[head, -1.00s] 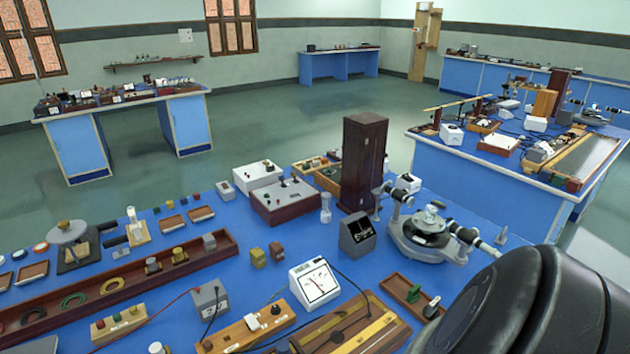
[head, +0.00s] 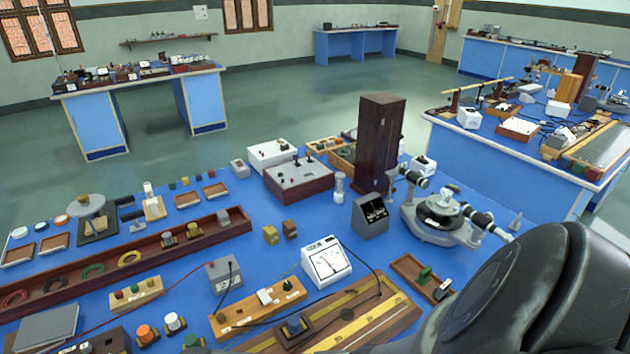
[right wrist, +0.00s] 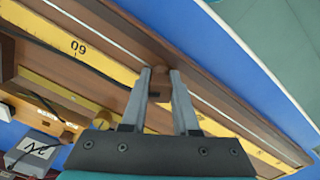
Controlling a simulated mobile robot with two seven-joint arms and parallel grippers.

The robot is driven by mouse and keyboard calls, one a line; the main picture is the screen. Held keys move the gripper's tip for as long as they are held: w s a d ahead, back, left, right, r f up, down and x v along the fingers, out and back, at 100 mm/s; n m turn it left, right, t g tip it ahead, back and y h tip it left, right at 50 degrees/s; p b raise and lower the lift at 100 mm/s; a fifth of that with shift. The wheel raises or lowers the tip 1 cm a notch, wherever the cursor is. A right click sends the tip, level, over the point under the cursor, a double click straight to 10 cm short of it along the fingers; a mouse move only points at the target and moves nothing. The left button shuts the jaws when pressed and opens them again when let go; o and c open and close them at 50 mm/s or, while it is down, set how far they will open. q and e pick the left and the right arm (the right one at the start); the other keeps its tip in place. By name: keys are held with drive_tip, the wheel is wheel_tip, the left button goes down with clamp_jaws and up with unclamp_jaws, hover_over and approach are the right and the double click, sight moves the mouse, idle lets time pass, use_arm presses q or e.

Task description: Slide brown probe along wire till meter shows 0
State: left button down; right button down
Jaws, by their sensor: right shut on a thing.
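The meter (head: 326,262) is a white sloped box with a pale dial, standing behind the wire board (head: 400,313). Its needle is too small to read. The board is wooden with yellow scale strips; it also shows in the right wrist view (right wrist: 105,38), with the mark "09" and thin pale wire. My right gripper (right wrist: 161,72) is shut on the brown probe (right wrist: 160,73), over the board close to the wire. Most of the probe is hidden between the fingers, and I cannot tell whether its tip touches the wire. My left gripper is not in view.
A small wooden key block (head: 262,310) and a grey box (head: 223,274) stand left of the meter. A brown tray (head: 420,277) and a spectrometer (head: 440,215) are to the right. Black leads cross the board. My dark arm covers the lower right.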

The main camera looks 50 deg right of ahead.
drive_tip(key=shift+s+d+f, duration=0.1)
drive_tip(key=shift+s+f, duration=0.15)
idle(0.5)
